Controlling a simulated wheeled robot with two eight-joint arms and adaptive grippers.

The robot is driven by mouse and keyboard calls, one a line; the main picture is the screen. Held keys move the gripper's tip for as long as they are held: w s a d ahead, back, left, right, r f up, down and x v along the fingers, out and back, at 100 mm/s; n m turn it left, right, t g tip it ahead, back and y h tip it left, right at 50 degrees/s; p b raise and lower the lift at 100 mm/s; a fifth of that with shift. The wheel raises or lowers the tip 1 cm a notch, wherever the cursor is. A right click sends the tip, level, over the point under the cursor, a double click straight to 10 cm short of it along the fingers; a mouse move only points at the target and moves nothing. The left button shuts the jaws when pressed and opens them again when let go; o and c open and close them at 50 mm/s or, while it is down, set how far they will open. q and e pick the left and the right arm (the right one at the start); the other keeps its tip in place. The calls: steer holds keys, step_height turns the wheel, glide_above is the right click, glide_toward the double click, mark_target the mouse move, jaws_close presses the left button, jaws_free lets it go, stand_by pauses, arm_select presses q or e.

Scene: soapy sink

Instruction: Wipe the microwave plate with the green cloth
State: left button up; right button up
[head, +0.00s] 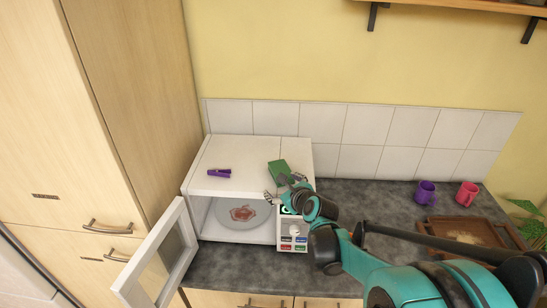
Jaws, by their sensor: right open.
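The white microwave (240,153) stands on the counter with its door (160,258) swung open to the left. The round microwave plate (231,221) lies inside it, with a red-brown stain in its middle. The green cloth (279,169) is at the top of the microwave, near its front right. My right gripper (283,187) is open at the microwave's upper front right edge. Its fingers are close to the cloth's near end; I cannot tell whether they touch it. My right arm covers part of the microwave's right side. My left gripper is not in view.
A purple clip-like object (219,173) lies on top of the microwave. A purple mug (425,192), a pink mug (467,194) and a brown wooden tray (455,232) are on the right of the dark counter (365,203). A tall wooden cabinet (135,90) stands left.

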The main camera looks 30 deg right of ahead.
mark_target(281, 170)
steer(key=d+m, duration=0.1)
steer(key=w+r+m, duration=0.1)
steer(key=d+m+p, duration=0.1)
steer(key=shift+w+d+r+m+h, duration=0.25)
steer(key=shift+d+r+m+h, duration=0.05)
steer(key=shift+d, duration=0.05)
steer(key=shift+w+d+m, duration=0.15)
steer(key=shift+d+m, duration=0.15)
steer(key=shift+m, duration=0.1)
steer(key=x, duration=0.7)
steer(key=shift+w+d+f, duration=0.15)
steer(key=shift+w+f, duration=0.05)
steer(key=shift+w, duration=0.1)
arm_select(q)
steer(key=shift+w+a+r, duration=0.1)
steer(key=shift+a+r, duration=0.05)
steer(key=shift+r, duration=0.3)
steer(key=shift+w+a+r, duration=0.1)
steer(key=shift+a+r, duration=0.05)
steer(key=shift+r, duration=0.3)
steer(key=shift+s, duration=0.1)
arm_select(e)
steer(key=shift+s+t, duration=0.1)
steer(key=shift+t, duration=0.2)
steer(key=shift+c, duration=0.3)
steer(key=c, duration=1.2)
steer(key=shift+r, duration=0.2)
